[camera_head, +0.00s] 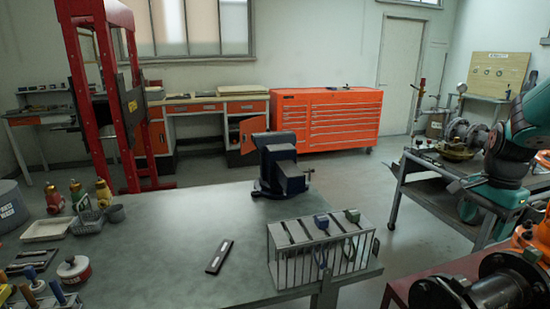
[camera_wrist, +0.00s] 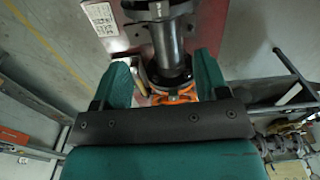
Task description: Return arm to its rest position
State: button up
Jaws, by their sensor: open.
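My gripper (camera_wrist: 163,78) shows in the wrist view as two teal fingers set wide apart, open. A dark cylindrical, flanged part (camera_wrist: 172,45) appears in the gap between the fingers, with orange metal (camera_wrist: 182,93) just below it. It seems to lie beyond the fingertips, and no finger clearly touches it. In the head view, my teal arm (camera_head: 515,145) is folded at the right edge; the gripper itself is not visible there. Below it, an orange valve body (camera_head: 542,240) with dark flanges (camera_head: 490,285) stands on a reddish bench, partly cut off by the frame.
A grey-green workbench (camera_head: 150,265) bears a dark vise (camera_head: 280,170), a slotted rack (camera_head: 310,250) and several small items. A cart (camera_head: 425,172) with flanged parts stands close to my arm. An orange tool cabinet (camera_head: 325,120) stands at the back wall. Floor between is clear.

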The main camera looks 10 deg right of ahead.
jog(key=a+r+n+t+y, duration=0.15)
jog(key=a+n, duration=0.35)
jog(key=a, duration=0.5)
jog(key=a+r+n+g, duration=0.1)
jog(key=a+r+n, duration=0.3)
jog(key=a, duration=0.6)
jog(key=s+a+r+n+y, duration=0.1)
jog(key=s+a+n+y, duration=0.1)
jog(key=s+a+n, duration=1.3)
jog(key=a, duration=0.2)
jog(key=shift+s+a+y, duration=0.2)
jog(key=shift+a+y, duration=0.15)
jog(key=shift+a, duration=0.05)
